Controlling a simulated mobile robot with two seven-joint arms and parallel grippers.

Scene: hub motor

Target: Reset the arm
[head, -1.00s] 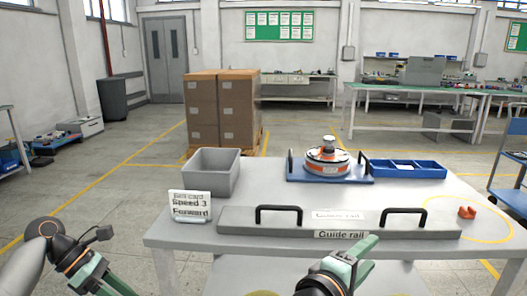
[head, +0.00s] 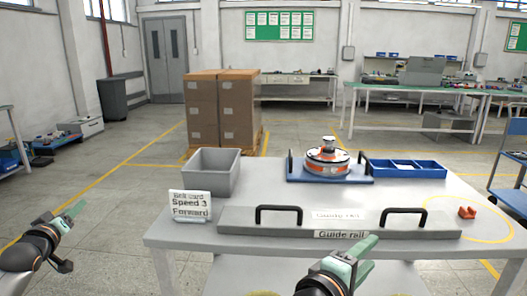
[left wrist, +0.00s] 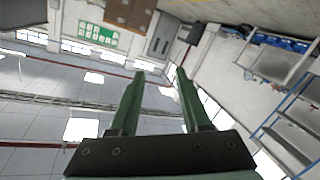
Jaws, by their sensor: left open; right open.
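My left gripper (head: 68,218) is in the air at the lower left of the head view, left of the table and apart from it. Its green fingers point up and to the right. In the left wrist view its two fingers (left wrist: 162,100) stand apart with nothing between them. My right gripper (head: 360,255) is at the bottom of the head view, in front of the table's near edge. Its green fingers point up and to the right, and I see nothing held in it.
The table (head: 270,195) carries a guide rail (head: 240,222) with two black handles, a grey bin (head: 212,172), a sign card (head: 190,206), a hub motor (head: 327,160) on a blue base, a blue tray (head: 403,168) and an orange part (head: 466,212). Floor left of the table is clear.

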